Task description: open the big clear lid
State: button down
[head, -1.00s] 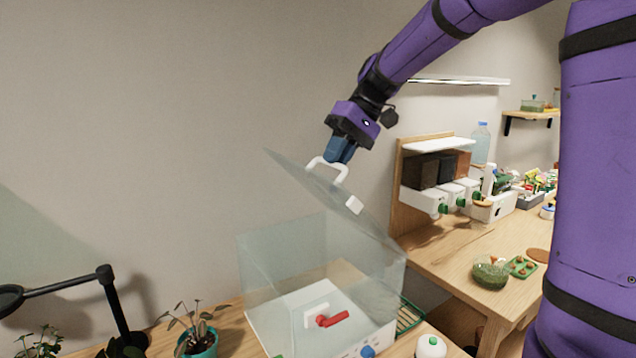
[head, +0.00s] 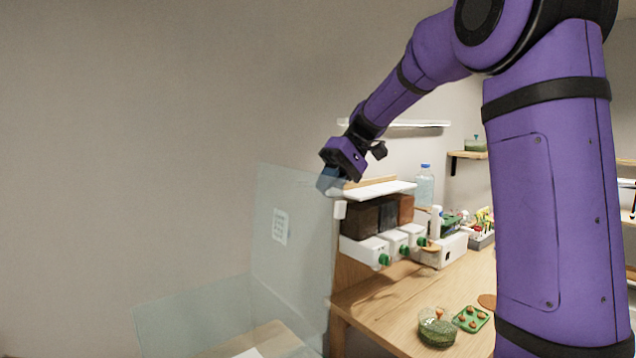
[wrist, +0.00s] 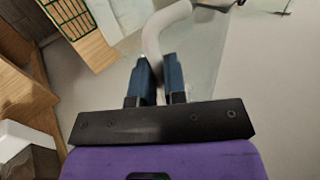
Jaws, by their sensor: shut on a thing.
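The big clear lid (head: 297,255) stands about upright in the head view, its free edge raised high. A small pale label (head: 281,226) shows on its panel. The clear box (head: 195,312) is below it at the bottom, open at the top and partly cut off by the frame edge. My gripper (head: 330,180) is at the top right corner of the lid. In the wrist view the dark blue fingers (wrist: 159,78) are closed around the curved white handle (wrist: 166,28). A white block (head: 340,209) sits at the lid's right edge.
Right behind the lid stands a wooden rack with white dispensers (head: 382,248) and a white top shelf (head: 380,190), close to my gripper. The wooden table (head: 400,305) carries a green bowl (head: 436,328) and a green tray (head: 471,319). The wall at left is bare.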

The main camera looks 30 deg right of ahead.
jog(key=shift+w+d+f, duration=0.2)
jog(key=shift+d+f, duration=0.4)
jog(key=shift+d, duration=0.3)
jog(key=c, duration=1.2)
grip_release()
jog(key=shift+w+f, duration=0.1)
jog(key=shift+w, duration=0.05)
jog(key=shift+o, duration=0.2)
jog(key=shift+r, duration=0.25)
jog(key=v, duration=1)
jog(key=shift+d+r, duration=0.15)
jog(key=shift+d, duration=0.2)
